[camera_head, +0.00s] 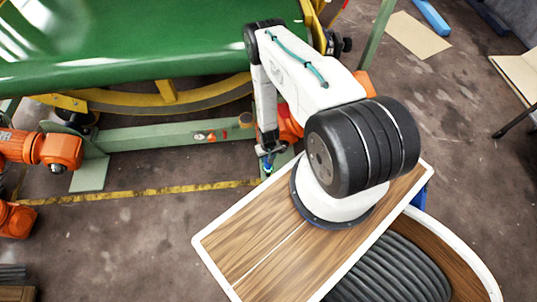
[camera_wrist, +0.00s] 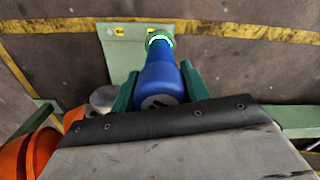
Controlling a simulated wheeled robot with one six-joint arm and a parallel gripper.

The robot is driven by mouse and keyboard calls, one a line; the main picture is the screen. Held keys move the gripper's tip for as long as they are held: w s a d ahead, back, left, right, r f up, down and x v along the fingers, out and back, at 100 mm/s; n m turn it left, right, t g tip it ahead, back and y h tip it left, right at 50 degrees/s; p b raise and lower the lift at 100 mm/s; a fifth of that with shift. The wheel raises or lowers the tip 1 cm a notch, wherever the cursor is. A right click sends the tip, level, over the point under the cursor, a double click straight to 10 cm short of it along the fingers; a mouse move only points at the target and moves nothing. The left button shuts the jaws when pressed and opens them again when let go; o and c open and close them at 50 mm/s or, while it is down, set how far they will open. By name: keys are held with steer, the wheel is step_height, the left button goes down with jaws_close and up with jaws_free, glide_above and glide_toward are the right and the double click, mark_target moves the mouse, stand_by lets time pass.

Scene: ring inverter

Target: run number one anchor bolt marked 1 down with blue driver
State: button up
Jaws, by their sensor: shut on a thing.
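My gripper (camera_head: 268,150) hangs at the end of my arm, over the right end of a green frame beam. In the wrist view my gripper (camera_wrist: 159,85) has green fingers shut on the blue driver (camera_wrist: 160,75). The driver has a bright green and white ring near its far end, which points away from the wrist. It shows only as a small blue and green spot in the head view (camera_head: 267,169). Beyond it is a green foot plate (camera_wrist: 128,58) with small yellow marks (camera_wrist: 119,31). I cannot make out the bolt or its number; the driver covers part of the plate.
The green beam (camera_head: 165,135) carries small red and blue parts. A green-topped ring machine (camera_head: 150,45) stands behind. Orange robot arms (camera_head: 55,150) stand at the left. An orange body (camera_wrist: 25,155) and a grey round part (camera_wrist: 103,98) lie left of my gripper. Yellow tape (camera_head: 140,193) crosses the open floor.

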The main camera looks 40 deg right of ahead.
steer(key=shift+f, duration=1.7)
stand_by(2.0)
steer(key=shift+r, duration=2.5)
